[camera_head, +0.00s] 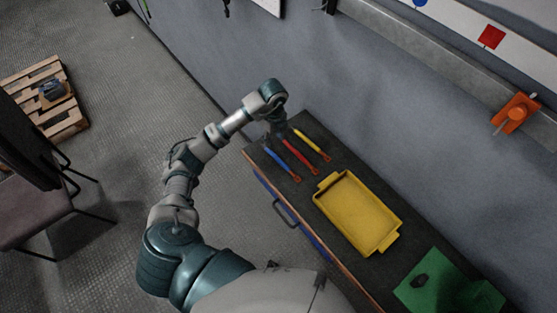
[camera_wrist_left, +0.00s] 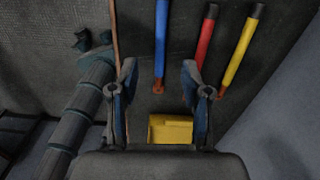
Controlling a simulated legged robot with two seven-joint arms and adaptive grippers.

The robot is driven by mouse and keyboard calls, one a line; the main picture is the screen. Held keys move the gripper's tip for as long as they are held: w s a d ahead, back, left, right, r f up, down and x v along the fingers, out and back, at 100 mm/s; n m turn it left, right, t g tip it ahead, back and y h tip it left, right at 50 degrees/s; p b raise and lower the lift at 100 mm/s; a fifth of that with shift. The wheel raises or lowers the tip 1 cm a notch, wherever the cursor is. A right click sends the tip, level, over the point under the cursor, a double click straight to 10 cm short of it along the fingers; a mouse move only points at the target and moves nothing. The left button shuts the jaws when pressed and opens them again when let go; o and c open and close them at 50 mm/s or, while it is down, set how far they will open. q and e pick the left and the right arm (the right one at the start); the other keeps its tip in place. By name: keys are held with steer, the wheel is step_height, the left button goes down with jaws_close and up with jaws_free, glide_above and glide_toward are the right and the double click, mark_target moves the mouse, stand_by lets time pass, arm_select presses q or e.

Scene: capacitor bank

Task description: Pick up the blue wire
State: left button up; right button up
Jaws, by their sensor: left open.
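The blue wire (camera_head: 282,164) lies on the dark bench top, leftmost of three wires. In the left wrist view the blue wire (camera_wrist_left: 161,45) runs down from the top edge, with its end between the two fingers. My left gripper (camera_head: 275,135) is above the far end of the wires, partly hidden by its own wrist. In the left wrist view my left gripper (camera_wrist_left: 161,80) is open and empty, its fingers on either side of the blue wire's line. I cannot tell its height above the wire. My right gripper is not in view.
The red wire (camera_head: 302,157) and yellow wire (camera_head: 314,146) lie close beside the blue one. A yellow tray (camera_head: 318,201) sits further along the bench (camera_head: 285,201). A green object (camera_head: 420,290) is at the bench's near end. A grey wall (camera_head: 385,120) runs along the right.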

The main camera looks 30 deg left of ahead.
arm_select(q)
glide_above(276, 156)
steer(key=a, duration=0.1)
step_height(276, 156, down, 5)
steer(key=shift+r+p, duration=0.15)
steer(key=shift+p, duration=0.15)
steer(key=shift+f, duration=0.25)
steer(key=shift+d+f, duration=0.15)
steer(key=shift+f, duration=0.1)
steer(key=f, duration=0.2)
steer(key=d+f+p, duration=0.1)
steer(key=f, duration=0.1)
steer(key=shift+s+f, duration=0.1)
steer(key=shift+f, duration=0.35)
steer(key=shift+a, duration=0.2)
jaws_close()
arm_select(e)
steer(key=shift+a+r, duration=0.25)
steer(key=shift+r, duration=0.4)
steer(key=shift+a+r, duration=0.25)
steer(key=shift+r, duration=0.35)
